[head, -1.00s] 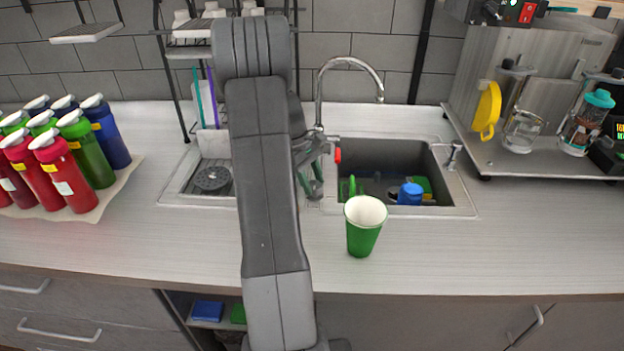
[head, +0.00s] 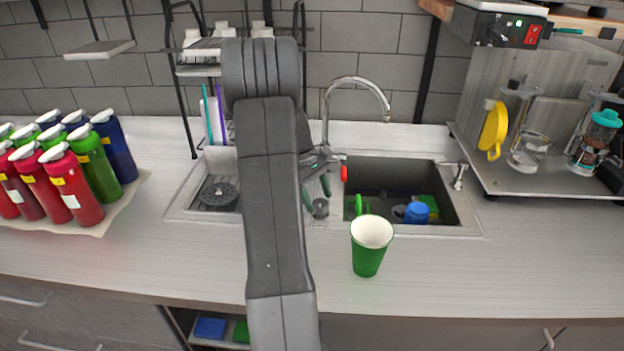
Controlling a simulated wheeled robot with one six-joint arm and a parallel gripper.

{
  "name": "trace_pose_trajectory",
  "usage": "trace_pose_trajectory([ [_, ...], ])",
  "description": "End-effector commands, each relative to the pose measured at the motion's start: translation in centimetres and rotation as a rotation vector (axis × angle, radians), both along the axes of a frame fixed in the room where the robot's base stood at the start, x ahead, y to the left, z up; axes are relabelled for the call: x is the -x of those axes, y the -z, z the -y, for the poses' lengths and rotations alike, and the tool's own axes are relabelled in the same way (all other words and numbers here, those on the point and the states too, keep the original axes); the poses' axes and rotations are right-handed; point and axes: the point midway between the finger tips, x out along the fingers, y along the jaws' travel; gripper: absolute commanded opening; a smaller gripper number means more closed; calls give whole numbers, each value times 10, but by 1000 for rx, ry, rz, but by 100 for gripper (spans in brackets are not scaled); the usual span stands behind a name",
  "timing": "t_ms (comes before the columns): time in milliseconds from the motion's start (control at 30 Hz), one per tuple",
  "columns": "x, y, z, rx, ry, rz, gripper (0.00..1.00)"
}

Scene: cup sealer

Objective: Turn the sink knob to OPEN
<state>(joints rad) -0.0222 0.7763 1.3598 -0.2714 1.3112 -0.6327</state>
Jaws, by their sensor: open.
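The sink's chrome curved faucet (head: 355,83) stands behind the sink basin (head: 400,185). A small red piece (head: 344,173), which looks like the tip of the sink knob, shows below the faucet at the basin's left edge. My gripper (head: 316,190) is just left of the red piece, in front of the faucet base, with its fingers apart and pointing toward the viewer's lower right. My arm hides part of it and much of the area left of the faucet. I cannot tell whether a finger touches the knob. No OPEN marking is readable.
A green cup (head: 368,256) stands on the counter in front of the basin. A blue item (head: 416,212) lies in the basin. Colored bottles (head: 80,184) stand at left. A metal machine platform (head: 545,170) is at right. The front counter is otherwise clear.

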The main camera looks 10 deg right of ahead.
Motion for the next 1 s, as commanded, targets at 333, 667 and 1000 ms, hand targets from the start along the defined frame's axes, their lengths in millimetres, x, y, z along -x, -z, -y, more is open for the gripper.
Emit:
trace_pose_trajectory([
  [333,-22,-67,-20,0,-1,7,63],
  [667,-35,-115,-34,0,-1,3,63],
  [1000,-36,-120,-35,0,0,1,63],
])
